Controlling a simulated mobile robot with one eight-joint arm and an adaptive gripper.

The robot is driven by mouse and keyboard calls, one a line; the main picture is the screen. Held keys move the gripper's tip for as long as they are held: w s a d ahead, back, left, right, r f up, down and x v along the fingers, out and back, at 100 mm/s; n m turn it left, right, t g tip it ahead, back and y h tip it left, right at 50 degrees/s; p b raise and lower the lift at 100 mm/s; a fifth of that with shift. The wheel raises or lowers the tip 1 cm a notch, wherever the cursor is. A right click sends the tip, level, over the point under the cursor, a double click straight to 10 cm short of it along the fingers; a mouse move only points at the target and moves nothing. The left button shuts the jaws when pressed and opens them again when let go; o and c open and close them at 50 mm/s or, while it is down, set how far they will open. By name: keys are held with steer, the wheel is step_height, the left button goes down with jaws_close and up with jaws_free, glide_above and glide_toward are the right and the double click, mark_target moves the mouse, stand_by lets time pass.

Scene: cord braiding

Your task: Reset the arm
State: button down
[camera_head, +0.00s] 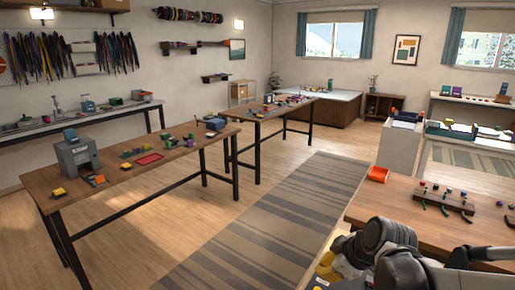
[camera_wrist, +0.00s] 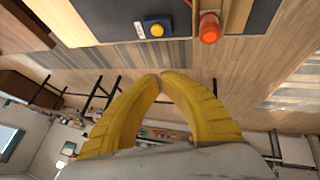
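My arm shows at the bottom right of the head view, folded low beside the near right wooden table (camera_head: 400,205). In the wrist view my gripper (camera_wrist: 161,76) has two yellow curved fingers. Their tips meet or nearly meet, and I see nothing held between them. The wrist view looks out over the room upside down, with floor and table legs beyond the fingers. In the head view the fingertips cannot be made out clearly.
A blue box with a yellow button (camera_wrist: 157,28) and an orange-red cylinder (camera_wrist: 209,27) show in the wrist view. The striped rug (camera_head: 270,225) is clear.

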steer(key=s+d+r+m+t+h, duration=0.1)
steer(key=s+r+m+h, duration=0.1)
steer(key=s+r+m, duration=0.4)
steer(key=s+m, duration=0.5)
steer(key=s, duration=0.4)
steer(key=shift+s+h, duration=0.4)
